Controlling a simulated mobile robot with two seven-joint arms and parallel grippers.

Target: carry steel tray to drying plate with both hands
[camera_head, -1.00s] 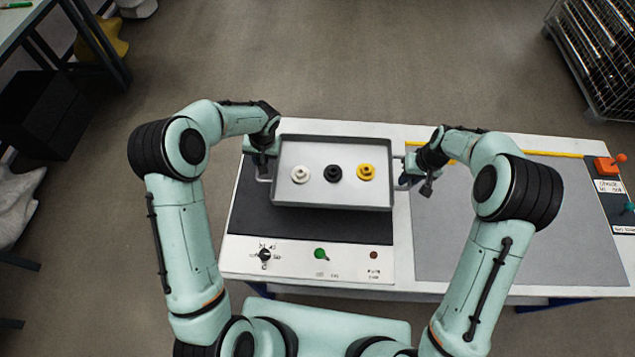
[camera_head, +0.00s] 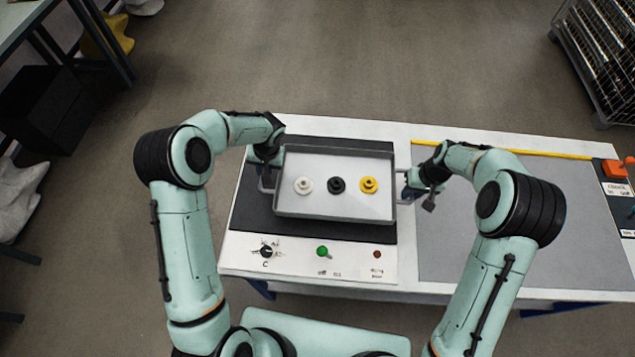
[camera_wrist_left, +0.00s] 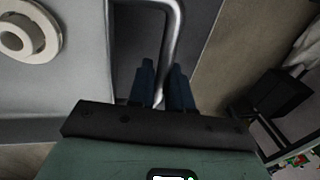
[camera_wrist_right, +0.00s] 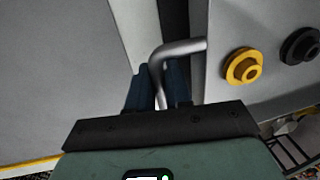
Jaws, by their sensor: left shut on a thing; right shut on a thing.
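The steel tray (camera_head: 335,209) is a shallow grey rectangle over the dark drying plate (camera_head: 300,228). A white part (camera_head: 303,185), a black part (camera_head: 337,185) and a yellow part (camera_head: 368,185) stand in a row inside it. My left gripper (camera_head: 264,170) is shut on the tray's left handle, a bent rod (camera_wrist_left: 172,45) in the left wrist view. My right gripper (camera_head: 409,188) is shut on the right handle (camera_wrist_right: 182,48). The tray looks about level. I cannot tell whether its underside touches the plate.
The plate's white front panel has a black dial (camera_head: 266,251), a green switch (camera_head: 322,251) and a red button (camera_head: 377,254). A bare grey mat (camera_head: 510,240) lies to the right. An orange-topped control (camera_head: 614,169) is at the far right. A wire cage (camera_head: 600,50) stands behind.

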